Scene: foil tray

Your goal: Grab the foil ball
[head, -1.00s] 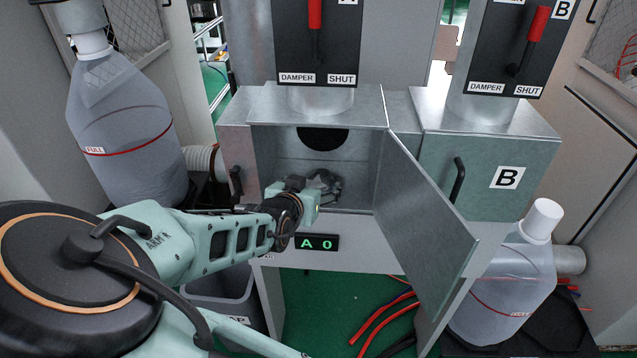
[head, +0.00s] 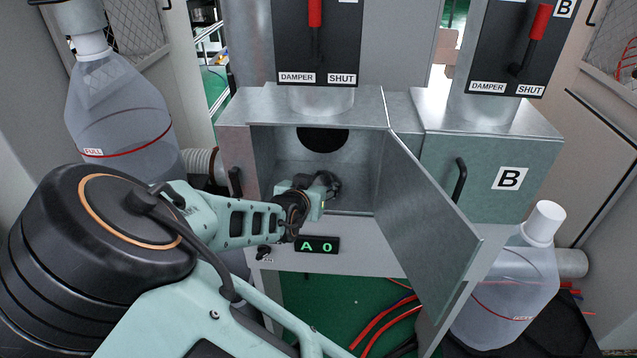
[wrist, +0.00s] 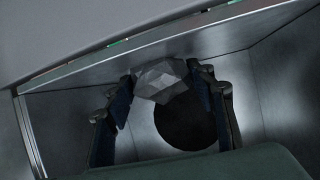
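The foil ball (wrist: 160,80) is a grey, crumpled, faceted lump inside the open metal compartment (head: 283,150). In the wrist view it lies between the two dark fingertips of my gripper (wrist: 163,78). It fills nearly all the space between them, with a fingertip close at each side. I cannot tell whether both fingers press on it. In the head view my gripper (head: 326,186) is inside the compartment, low and near the front opening. The ball cannot be made out there.
The compartment door (head: 430,205) hangs open to the right. A dark round opening (head: 323,139) is in the compartment; a dark disc (wrist: 185,125) shows beyond the ball. A closed box B (head: 485,170) stands at right. Large bottles (head: 120,125) (head: 505,295) flank the unit.

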